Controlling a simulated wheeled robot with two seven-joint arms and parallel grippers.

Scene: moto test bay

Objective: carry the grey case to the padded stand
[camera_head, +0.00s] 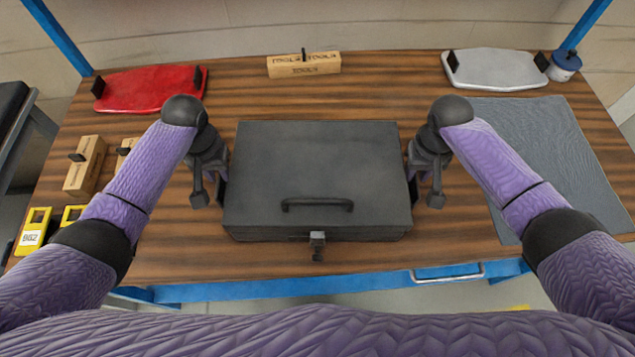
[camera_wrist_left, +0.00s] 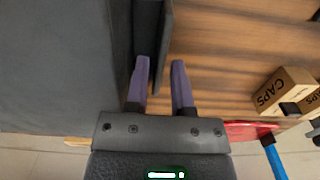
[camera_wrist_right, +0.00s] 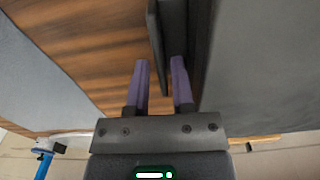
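The grey case (camera_head: 318,170) lies flat and closed on the wooden workbench, its top handle and latch facing me. My left gripper (camera_head: 207,197) is at its left side. In the left wrist view its fingers (camera_wrist_left: 160,85) are open, on either side of a dark plate-like side handle (camera_wrist_left: 161,50). My right gripper (camera_head: 428,198) is at the right side. In the right wrist view its fingers (camera_wrist_right: 160,85) are open around a similar side handle (camera_wrist_right: 157,50). A stand with a dark, padded-looking top (camera_head: 12,105) shows partly at the far left, off the bench.
The workbench (camera_head: 270,262) has a blue frame. Boxes (camera_head: 85,165) and yellow items (camera_head: 34,230) are left; a grey mat (camera_head: 545,150) lies right.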

